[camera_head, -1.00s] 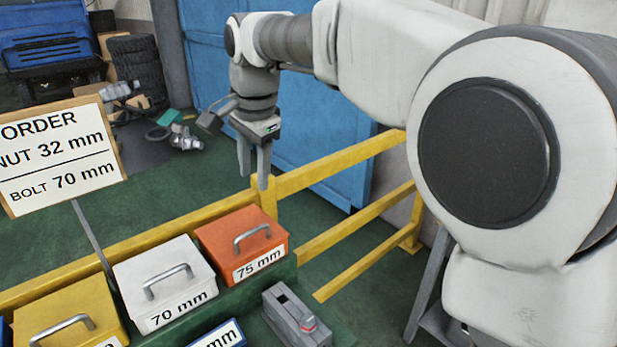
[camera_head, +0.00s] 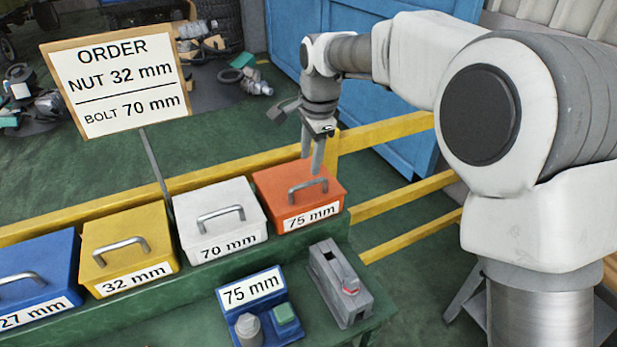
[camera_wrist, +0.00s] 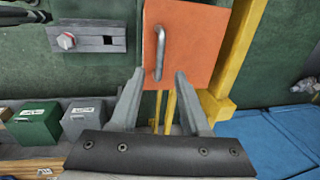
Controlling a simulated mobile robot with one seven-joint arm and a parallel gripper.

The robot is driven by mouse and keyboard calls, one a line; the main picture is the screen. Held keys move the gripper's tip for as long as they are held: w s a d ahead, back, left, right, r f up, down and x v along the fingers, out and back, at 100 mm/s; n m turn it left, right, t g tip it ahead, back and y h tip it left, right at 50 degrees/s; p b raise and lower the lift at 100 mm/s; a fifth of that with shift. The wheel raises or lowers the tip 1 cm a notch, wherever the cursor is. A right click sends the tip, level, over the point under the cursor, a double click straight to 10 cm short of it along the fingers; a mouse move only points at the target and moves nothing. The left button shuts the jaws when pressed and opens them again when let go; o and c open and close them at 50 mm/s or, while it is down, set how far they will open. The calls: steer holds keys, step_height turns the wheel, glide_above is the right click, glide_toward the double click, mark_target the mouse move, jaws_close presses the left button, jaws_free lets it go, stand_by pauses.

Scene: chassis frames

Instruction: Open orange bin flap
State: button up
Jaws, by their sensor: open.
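The orange bin (camera_head: 297,199) labelled 75 mm stands at the right end of the bin row, its flap closed. A grey bar handle (camera_head: 308,187) sits on its flap. In the wrist view the orange flap (camera_wrist: 188,48) and its handle (camera_wrist: 160,54) show ahead of the fingers. My gripper (camera_head: 312,165) points down just above the bin's back part. In the wrist view my gripper (camera_wrist: 156,85) is open, with the handle's near end between the fingertips in the picture. I cannot tell whether they touch; nothing is held.
White (camera_head: 219,222), yellow (camera_head: 127,249) and blue (camera_head: 38,280) bins stand left on the green bench. A grey fixture (camera_head: 340,283) and a blue 75 mm tray (camera_head: 258,310) lie in front. A yellow rail (camera_head: 398,130) runs behind. An order sign (camera_head: 117,85) stands back left.

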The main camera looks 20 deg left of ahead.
mark_target(307, 183)
steer(key=f, duration=0.4)
steer(key=w+a+f, duration=0.1)
steer(key=f, duration=0.2)
steer(key=shift+r, duration=0.1)
jaws_close()
stand_by(1.2)
